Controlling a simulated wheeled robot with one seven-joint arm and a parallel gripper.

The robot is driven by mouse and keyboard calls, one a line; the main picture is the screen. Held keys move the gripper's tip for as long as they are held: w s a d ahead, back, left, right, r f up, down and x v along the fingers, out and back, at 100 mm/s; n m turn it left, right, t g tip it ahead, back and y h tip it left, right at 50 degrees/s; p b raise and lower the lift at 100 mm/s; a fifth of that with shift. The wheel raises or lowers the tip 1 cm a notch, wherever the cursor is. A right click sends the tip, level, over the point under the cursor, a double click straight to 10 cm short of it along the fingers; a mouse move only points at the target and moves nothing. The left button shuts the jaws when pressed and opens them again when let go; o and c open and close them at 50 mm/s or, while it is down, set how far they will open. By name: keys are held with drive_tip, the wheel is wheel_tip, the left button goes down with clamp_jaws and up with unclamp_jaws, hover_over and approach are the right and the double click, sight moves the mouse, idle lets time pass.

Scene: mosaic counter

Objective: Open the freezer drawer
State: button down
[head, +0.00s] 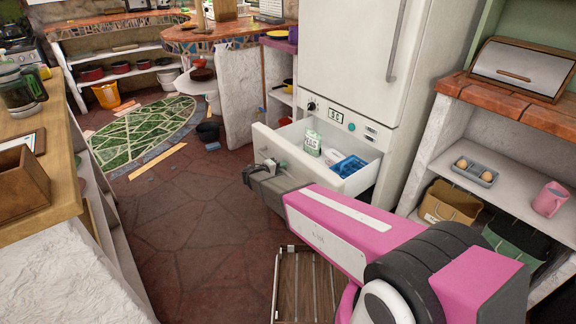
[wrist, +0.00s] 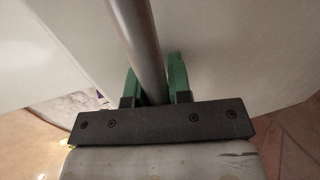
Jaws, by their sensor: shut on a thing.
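The freezer drawer (head: 268,142) is the white drawer at the bottom of the white fridge (head: 350,60), and it stands pulled out. Inside it are a white-and-green carton (head: 312,143) and a blue tray (head: 350,166). My gripper (head: 262,167) is at the drawer's front face. In the wrist view, the green fingers of my gripper (wrist: 160,80) are on both sides of the round grey drawer handle (wrist: 138,40), shut on it. The handle is mostly hidden behind my gripper in the head view.
A wooden slatted crate (head: 305,285) lies on the floor beneath my arm. A shelf with a pink mug (head: 550,198) and baskets (head: 450,203) stands at the right. A counter (head: 35,180) runs along the left. The stone floor (head: 190,220) between is clear.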

drive_tip(key=shift+s+a, duration=0.4)
drive_tip(key=c, duration=1.3)
unclamp_jaws()
drive_tip(key=shift+c, duration=0.2)
drive_tip(key=v, duration=1)
drive_tip(key=shift+s+a, duration=0.25)
drive_tip(key=shift+a, duration=0.05)
drive_tip(key=shift+a+r, duration=0.1)
drive_tip(key=shift+r, duration=0.05)
